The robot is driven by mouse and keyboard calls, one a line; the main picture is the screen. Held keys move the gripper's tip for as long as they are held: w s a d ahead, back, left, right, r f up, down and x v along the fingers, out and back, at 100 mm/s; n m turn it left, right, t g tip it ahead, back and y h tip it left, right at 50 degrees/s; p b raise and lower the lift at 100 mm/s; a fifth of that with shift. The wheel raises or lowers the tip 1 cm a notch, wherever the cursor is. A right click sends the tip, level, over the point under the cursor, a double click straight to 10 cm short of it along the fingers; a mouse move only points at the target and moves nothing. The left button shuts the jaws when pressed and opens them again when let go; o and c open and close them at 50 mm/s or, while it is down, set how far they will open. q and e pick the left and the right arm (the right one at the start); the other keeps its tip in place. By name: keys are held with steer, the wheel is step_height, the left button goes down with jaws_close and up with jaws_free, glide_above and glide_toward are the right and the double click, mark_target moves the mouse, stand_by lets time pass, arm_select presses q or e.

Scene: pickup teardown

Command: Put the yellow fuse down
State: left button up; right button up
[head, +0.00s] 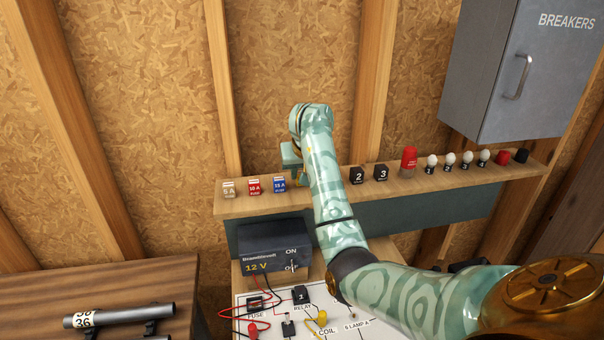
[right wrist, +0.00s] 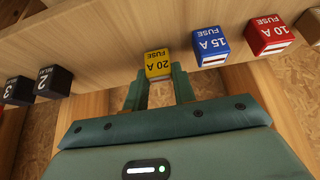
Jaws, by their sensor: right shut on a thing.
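The yellow fuse (right wrist: 158,64), marked 20 A, is between the fingertips of my right gripper (right wrist: 159,76) in the right wrist view. The gripper is shut on it. The fuse is at the wooden shelf (right wrist: 105,52), in the gap between the blue 15 A fuse (right wrist: 209,46) and the black relay 2 (right wrist: 54,82). I cannot tell whether it touches the shelf. In the head view my right arm hides the fuse, and only part of the right gripper (head: 291,158) shows behind the arm. My left gripper is not in view.
On the shelf (head: 230,208) stand a beige 5 A fuse (head: 229,189), a red 10 A fuse (head: 254,187), black relays, a red can (head: 409,160) and several bulbs. Below are a 12 V power box (head: 262,258) and a white wired board (head: 372,325). A grey breaker cabinet (head: 500,80) hangs upper right.

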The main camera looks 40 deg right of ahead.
steer(key=shift+f, duration=0.15)
steer(key=shift+a, duration=0.15)
steer(key=shift+f+b, duration=0.15)
steer(key=shift+b, duration=0.15)
steer(key=o, duration=0.9)
steer(key=shift+o, duration=0.2)
